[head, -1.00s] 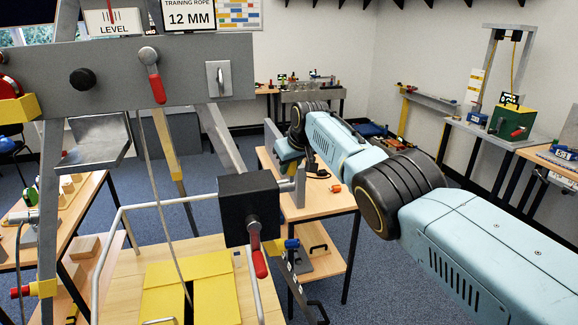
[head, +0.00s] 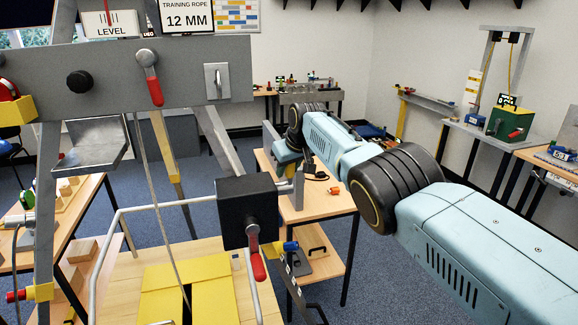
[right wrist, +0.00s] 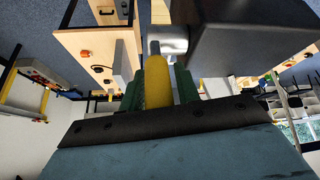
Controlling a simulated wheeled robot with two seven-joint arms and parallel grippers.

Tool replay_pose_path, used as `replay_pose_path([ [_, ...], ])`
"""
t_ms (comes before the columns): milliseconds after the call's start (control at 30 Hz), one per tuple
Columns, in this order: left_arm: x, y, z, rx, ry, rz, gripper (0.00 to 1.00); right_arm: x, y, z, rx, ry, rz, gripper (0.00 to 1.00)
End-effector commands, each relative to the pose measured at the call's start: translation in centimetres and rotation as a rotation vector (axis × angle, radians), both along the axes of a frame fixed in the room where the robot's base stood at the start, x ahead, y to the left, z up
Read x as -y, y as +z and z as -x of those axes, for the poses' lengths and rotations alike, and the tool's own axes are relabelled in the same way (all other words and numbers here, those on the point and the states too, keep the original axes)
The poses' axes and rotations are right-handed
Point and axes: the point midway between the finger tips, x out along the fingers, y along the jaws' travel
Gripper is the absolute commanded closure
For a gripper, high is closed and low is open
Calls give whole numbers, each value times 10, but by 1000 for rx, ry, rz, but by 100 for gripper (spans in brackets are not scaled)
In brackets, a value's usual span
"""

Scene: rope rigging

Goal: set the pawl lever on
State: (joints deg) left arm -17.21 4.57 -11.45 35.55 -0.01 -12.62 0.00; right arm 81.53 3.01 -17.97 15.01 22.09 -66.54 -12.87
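A black box (head: 240,212) stands on the grey tube frame and carries a red-handled crank (head: 257,264) on its front. My right gripper is behind the box's right side, its tips hidden in the head view. In the right wrist view the green fingers of my right gripper (right wrist: 160,88) lie close along both sides of a yellow lever handle (right wrist: 158,90). A metal shaft (right wrist: 168,44) lies beyond the handle, beside the dark box. No label on this lever is readable. Another red-handled lever (head: 151,78) hangs on the grey beam. My left gripper is out of view.
The grey beam (head: 205,60) crosses above the box. Yellow plates (head: 212,290) lie on the wooden platform below. A wooden bench (head: 320,195) stands behind the box, under my right arm. A green winch box (head: 509,123) stands on the far right table.

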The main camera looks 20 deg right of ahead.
Motion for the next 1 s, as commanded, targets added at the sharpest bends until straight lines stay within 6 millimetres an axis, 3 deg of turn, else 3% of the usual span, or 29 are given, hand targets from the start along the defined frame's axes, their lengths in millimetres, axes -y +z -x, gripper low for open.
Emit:
replay_pose_path([
  [567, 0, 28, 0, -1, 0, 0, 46, 3, 25, 12, 1, 1, 2, 68],
  [767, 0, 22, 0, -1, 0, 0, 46, 5, 43, 23, 3, 1, 1, 68],
  [1000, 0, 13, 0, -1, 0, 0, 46, 8, 78, 43, 4, 0, 1, 68],
])
